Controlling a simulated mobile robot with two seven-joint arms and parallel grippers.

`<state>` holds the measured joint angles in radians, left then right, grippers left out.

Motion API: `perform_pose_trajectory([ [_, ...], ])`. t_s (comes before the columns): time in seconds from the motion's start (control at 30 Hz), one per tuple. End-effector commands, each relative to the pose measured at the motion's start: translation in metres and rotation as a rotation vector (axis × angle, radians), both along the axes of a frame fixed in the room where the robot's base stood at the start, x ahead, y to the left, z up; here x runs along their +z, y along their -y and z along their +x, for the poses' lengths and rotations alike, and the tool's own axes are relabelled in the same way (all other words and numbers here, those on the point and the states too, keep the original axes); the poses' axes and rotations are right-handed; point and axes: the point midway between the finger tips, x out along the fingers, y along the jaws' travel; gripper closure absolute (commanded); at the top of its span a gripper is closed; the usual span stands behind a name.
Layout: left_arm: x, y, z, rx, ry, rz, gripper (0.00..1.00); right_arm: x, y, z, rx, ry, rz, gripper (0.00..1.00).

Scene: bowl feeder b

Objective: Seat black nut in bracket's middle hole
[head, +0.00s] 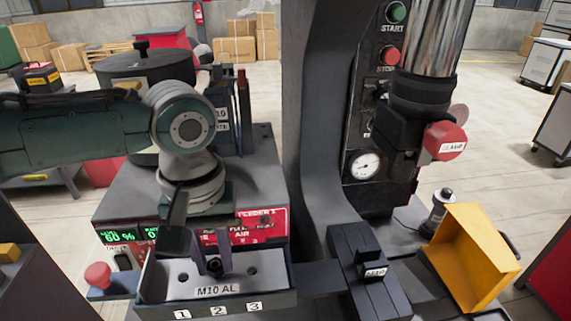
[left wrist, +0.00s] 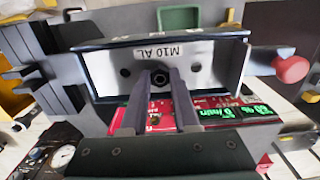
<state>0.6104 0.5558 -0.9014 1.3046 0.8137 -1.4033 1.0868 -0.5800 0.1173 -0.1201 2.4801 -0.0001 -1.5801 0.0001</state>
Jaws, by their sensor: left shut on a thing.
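The grey bracket (head: 182,291), labelled M10 AL, lies in a dark tray (head: 220,308) marked 1, 2, 3. It also shows in the left wrist view (left wrist: 110,82). Its two outer holes are visible and look empty. The black nut (left wrist: 160,77) is between my left fingertips at the bracket's middle position. It hides the middle hole, and I cannot tell how deep it sits. The nut also shows in the head view (head: 214,268). My left gripper (head: 209,255) points down over the tray, shut on the nut. My right gripper is not in view.
A feeder with a red panel (head: 252,222) and a lidded bowl (head: 135,70) stands behind the tray. A red knob (head: 98,274) is at the left. A black M10 fixture (head: 365,270), a grey press column (head: 325,110) and a yellow bin (head: 470,255) are to the right.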

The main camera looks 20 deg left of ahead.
Motion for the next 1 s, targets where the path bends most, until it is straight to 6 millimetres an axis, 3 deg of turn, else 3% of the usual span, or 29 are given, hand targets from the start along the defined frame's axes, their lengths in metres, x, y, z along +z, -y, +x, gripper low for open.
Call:
perform_pose_trajectory([
  [0.3, -0.007, 0.0, 0.0, 0.001, -0.001, -0.001, 1.0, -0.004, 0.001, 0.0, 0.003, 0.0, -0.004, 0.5],
  [0.33, -0.006, 0.0, 0.0, 0.001, 0.0, 0.0, 0.69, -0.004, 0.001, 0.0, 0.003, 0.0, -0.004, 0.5],
  [0.63, -0.006, 0.0, 0.0, 0.0, -0.001, 0.001, 0.36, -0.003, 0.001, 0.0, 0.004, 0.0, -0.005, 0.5],
  [0.87, -0.006, 0.0, 0.0, 0.0, -0.001, 0.001, 0.36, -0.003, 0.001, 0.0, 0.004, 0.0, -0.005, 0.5],
  [1.0, 0.005, 0.0, 0.001, 0.0, 0.002, -0.001, 0.36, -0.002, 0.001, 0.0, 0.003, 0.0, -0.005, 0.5],
])
